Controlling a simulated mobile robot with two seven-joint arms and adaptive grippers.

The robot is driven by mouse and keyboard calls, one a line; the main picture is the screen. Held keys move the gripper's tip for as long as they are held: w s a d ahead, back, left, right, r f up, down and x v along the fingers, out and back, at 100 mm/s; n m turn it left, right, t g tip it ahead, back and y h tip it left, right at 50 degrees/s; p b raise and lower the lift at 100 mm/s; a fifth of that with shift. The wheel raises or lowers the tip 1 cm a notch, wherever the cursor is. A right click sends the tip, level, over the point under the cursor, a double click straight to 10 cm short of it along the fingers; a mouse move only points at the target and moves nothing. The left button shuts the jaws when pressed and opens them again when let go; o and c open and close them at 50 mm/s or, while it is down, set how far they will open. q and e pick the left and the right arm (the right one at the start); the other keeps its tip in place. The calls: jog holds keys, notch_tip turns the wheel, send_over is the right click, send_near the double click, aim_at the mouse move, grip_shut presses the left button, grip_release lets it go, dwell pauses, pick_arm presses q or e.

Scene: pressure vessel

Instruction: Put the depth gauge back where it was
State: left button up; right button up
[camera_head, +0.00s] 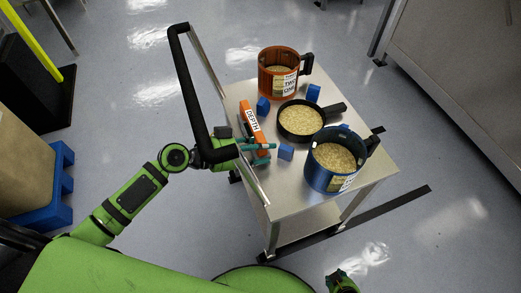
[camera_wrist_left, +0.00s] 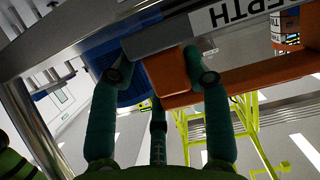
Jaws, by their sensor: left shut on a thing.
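The depth gauge (camera_head: 260,144) is orange with a white DEPTH label. It is at the left side of the steel cart top (camera_head: 238,100) in the head view. My left gripper (camera_head: 262,154) is shut on its near end. In the left wrist view, the teal fingers of my left gripper (camera_wrist_left: 165,75) lie on either side of an orange part of the depth gauge (camera_wrist_left: 172,72), with the label above. I cannot tell whether the gauge touches the cart top.
An orange pot (camera_head: 268,80), a black pan (camera_head: 300,121) and a blue pot (camera_head: 322,180), all with grain, stand on the cart. Several small blue blocks, one (camera_head: 286,152) near my left gripper, lie between them. A cart handle (camera_head: 208,65) rises at the left. A steel counter (camera_head: 450,70) is at right.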

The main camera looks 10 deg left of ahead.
pick_arm(q)
jog(key=shift+f, duration=0.15)
jog(key=shift+f+b, duration=0.3)
jog(key=shift+b, duration=0.05)
jog(key=o, duration=1.1)
jog(key=shift+r, duration=0.1)
jog(key=shift+o, duration=0.2)
jog(key=shift+r, duration=0.1)
jog(key=shift+r+p, duration=0.15)
jog(key=shift+p, duration=0.3)
jog(key=b+v, duration=0.2)
jog(key=v, duration=1)
